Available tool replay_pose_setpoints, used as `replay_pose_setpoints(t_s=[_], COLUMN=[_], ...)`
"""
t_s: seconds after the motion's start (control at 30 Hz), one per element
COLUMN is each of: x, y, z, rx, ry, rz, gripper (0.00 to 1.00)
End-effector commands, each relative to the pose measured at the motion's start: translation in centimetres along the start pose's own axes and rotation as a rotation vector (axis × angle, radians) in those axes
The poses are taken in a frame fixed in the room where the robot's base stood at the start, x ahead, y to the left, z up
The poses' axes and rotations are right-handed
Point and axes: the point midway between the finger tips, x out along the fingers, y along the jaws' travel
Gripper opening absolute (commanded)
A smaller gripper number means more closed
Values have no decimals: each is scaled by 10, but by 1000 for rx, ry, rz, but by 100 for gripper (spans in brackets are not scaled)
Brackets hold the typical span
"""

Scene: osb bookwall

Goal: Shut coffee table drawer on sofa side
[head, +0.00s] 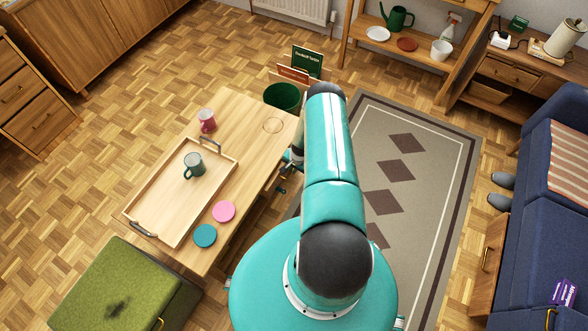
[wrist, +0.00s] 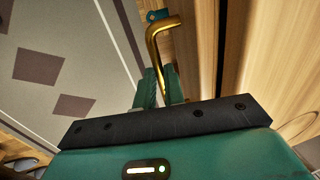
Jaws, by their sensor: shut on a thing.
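The coffee table (head: 249,143) stands left of my arm in the head view, with its sofa-side edge facing the rug. In the wrist view a bent brass handle (wrist: 156,42) stands out beside the drawer's wooden front (wrist: 195,45). My gripper (wrist: 160,80) is shut on the handle, its green fingers on either side of it. In the head view my gripper (head: 286,172) shows only partly at the table's sofa-side edge, with my arm covering much of it. How far the drawer stands out cannot be told.
A green pouf (head: 125,285) stands at the near left. The patterned rug (head: 425,205) is clear between table and blue sofa (head: 545,215).

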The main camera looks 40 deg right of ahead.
Motion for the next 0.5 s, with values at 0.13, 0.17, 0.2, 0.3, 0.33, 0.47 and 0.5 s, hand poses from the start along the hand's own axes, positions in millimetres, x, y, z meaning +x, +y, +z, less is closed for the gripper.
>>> replay_pose_setpoints(t_s=[0.13,0.17,0.2,0.3,0.33,0.47,0.5], x=[4,5,5,6,6,5,5], y=[-23,-27,-31,-34,-34,-35,-36], z=[1,1,1,0,0,0,0], rx=[-4,-4,-5,-2,-1,-1,-1], ry=[1,1,2,2,2,3,3], rz=[-3,-2,-3,-3,-4,-6,-6], gripper=[0,0,0,0,0,0,0])
